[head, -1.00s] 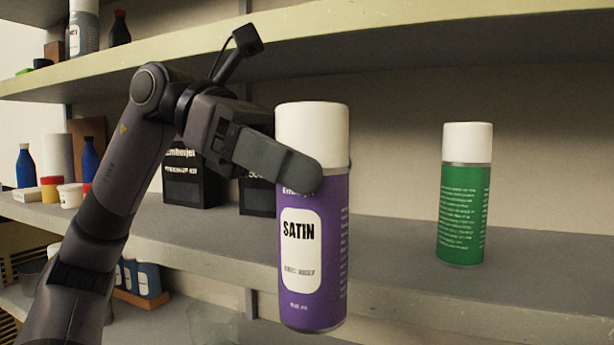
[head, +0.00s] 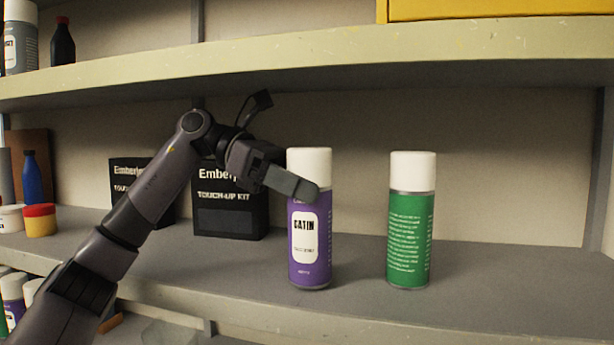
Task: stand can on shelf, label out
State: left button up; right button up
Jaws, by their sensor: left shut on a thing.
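A purple spray can (head: 310,262) with a white cap stands upright at the middle shelf in the head view. My right gripper is not in view.
A green can (head: 411,240) with a white cap stands to the right, small text facing me. Black touch-up kit boxes (head: 230,215) stand behind my left arm. The upper shelf (head: 450,45) runs overhead. The shelf right of the green can is clear.

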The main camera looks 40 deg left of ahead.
pick_arm(q)
jog(key=shift+w+a, duration=0.15)
jog(key=shift+w, duration=0.05)
jog(key=shift+f, duration=0.1)
jog(key=shift+f, duration=0.15)
jog(key=o, duration=1.5)
jog(key=shift+o, duration=0.2)
